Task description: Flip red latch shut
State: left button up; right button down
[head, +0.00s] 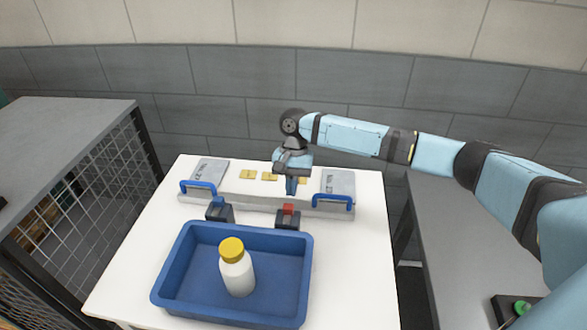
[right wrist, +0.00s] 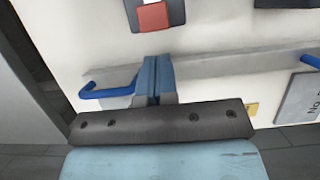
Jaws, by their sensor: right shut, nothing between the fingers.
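The red latch (head: 288,209) sits on a small dark block (head: 288,220) at the front of the white fixture, behind the tray. In the right wrist view the red latch (right wrist: 152,17) shows at the top, on its dark mount. I cannot tell how far its flap is tipped. My right gripper (head: 291,188) points down over the fixture's back part, just behind the red latch and apart from it. Its blue fingers (right wrist: 153,78) are together with nothing between them. My left gripper is in neither view.
Grey plates (head: 207,171) with blue handles (head: 334,200) flank several yellow pads (head: 269,176). A blue tray (head: 170,285) holds a white bottle with a yellow cap (head: 237,270). A mesh cage (head: 105,180) stands left.

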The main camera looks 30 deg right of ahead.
jog(key=shift+s+a, duration=0.55)
jog(key=shift+s, duration=0.2)
